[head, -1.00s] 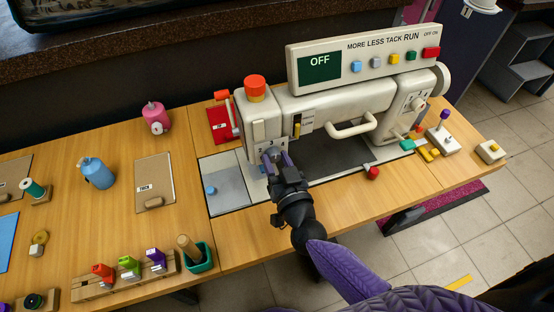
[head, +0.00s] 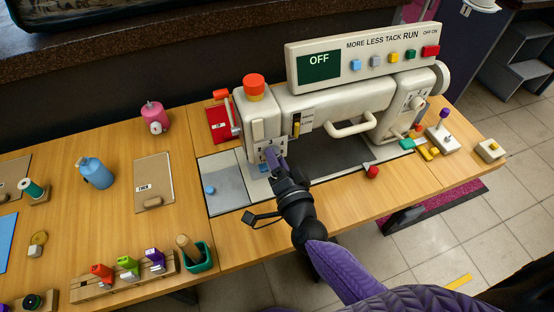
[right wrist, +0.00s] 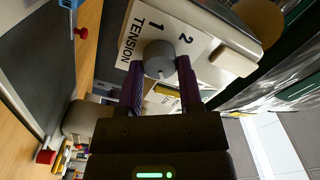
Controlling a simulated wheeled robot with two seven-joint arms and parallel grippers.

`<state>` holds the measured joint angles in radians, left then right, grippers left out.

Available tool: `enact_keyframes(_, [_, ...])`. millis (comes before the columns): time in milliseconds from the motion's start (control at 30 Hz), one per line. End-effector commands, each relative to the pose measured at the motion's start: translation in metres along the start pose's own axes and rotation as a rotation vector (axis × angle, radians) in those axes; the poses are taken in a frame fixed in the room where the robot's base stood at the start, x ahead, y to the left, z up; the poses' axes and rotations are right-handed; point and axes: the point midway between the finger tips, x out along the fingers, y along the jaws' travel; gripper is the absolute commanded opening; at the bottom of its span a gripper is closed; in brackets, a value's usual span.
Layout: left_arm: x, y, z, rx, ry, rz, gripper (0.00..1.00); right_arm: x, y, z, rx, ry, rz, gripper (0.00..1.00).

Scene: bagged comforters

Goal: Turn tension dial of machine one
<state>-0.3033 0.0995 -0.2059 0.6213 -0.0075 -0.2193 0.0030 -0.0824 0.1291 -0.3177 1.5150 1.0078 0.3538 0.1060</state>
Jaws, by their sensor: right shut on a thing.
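The sewing machine (head: 340,105) stands on the wooden table, with a display reading OFF on its top panel. Its grey round tension dial (right wrist: 159,60) sits on a white plate (right wrist: 140,35) marked TENSION, 1 and 2 in the right wrist view. My right gripper (head: 272,160) is at the machine's left head. In the right wrist view its purple fingers (right wrist: 160,84) are on either side of the dial and shut on it. The dial's pointer is hard to make out. My left gripper is not in view.
A red-topped knob (head: 254,86) tops the machine's head. A red button (head: 373,172) sits at the table's front. Left are a blue bottle (head: 96,172), a pink container (head: 154,117), a tan board (head: 153,183) and a wooden rack (head: 127,272) of coloured pieces.

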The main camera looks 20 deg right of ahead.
Motion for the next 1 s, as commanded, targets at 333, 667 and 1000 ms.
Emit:
enact_keyframes(333, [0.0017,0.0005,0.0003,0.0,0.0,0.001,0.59,-0.0003,0.0008,0.0005,0.109,-0.001,0.001,0.0])
enact_keyframes(667, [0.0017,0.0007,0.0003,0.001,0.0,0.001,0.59,-0.0003,0.0008,0.0005,0.124,-0.002,0.002,0.0])
enact_keyframes(1000, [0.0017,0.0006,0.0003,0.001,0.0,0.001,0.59,-0.0003,0.0007,0.0004,0.123,-0.001,0.001,0.8])
